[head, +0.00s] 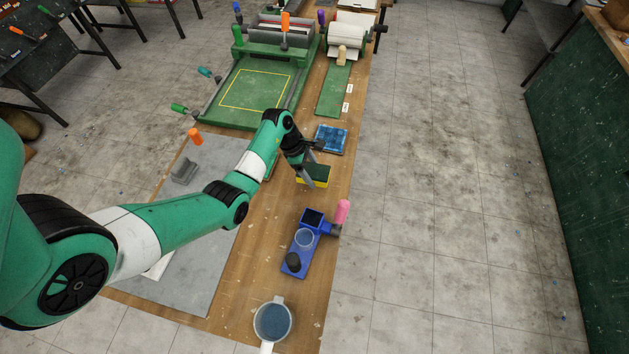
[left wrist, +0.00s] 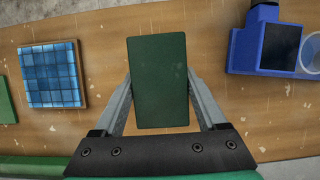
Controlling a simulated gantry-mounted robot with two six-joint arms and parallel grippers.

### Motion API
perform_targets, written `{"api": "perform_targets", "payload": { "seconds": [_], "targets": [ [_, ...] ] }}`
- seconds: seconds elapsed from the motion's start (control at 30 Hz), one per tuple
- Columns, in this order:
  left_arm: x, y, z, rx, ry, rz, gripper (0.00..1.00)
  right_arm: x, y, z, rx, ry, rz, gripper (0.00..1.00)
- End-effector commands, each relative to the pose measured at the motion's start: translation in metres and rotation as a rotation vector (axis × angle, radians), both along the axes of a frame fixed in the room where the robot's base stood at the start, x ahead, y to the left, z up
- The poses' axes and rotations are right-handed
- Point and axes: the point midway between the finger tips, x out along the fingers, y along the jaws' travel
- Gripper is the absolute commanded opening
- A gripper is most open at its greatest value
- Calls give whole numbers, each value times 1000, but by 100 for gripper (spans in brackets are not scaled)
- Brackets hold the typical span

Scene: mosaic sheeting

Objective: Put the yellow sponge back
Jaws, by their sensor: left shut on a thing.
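The yellow sponge (head: 318,183) has a dark green top layer and shows yellow along its side in the head view. In the left wrist view the sponge (left wrist: 158,80) shows only its green face, between my two fingers. My left gripper (head: 309,178) is shut on the sponge over the wooden table, between the blue mosaic tile and the blue holder. I cannot tell whether the sponge touches the table. My right gripper is in neither view.
The blue mosaic tile (head: 331,139) lies behind the sponge. The blue holder (head: 299,257) with a pink-handled tool (head: 341,214) stands in front. A cup of blue material (head: 272,322) is at the near end. A green press (head: 249,90) stands at the back.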

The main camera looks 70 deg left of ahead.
Motion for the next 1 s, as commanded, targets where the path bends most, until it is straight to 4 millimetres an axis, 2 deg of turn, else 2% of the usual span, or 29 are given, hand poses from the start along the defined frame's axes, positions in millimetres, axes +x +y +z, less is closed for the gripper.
{"api": "perform_targets", "payload": {
  "seconds": [0.23, 0.4, 0.8, 0.83, 0.93, 1.0],
  "targets": [
    [8, 2, -11, 1, 0, -2, 22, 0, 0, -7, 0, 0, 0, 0],
    [7, 2, -38, -1, 2, 0, 22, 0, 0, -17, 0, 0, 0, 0],
    [7, 2, -44, 1, 1, -1, 22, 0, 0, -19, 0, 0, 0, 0],
    [7, 2, -43, 1, 1, -1, 80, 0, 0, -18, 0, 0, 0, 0],
    [7, 2, -43, 1, 1, -1, 98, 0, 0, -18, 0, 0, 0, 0],
    [7, 2, -43, 1, 1, -1, 100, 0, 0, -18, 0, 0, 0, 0]
  ]
}}
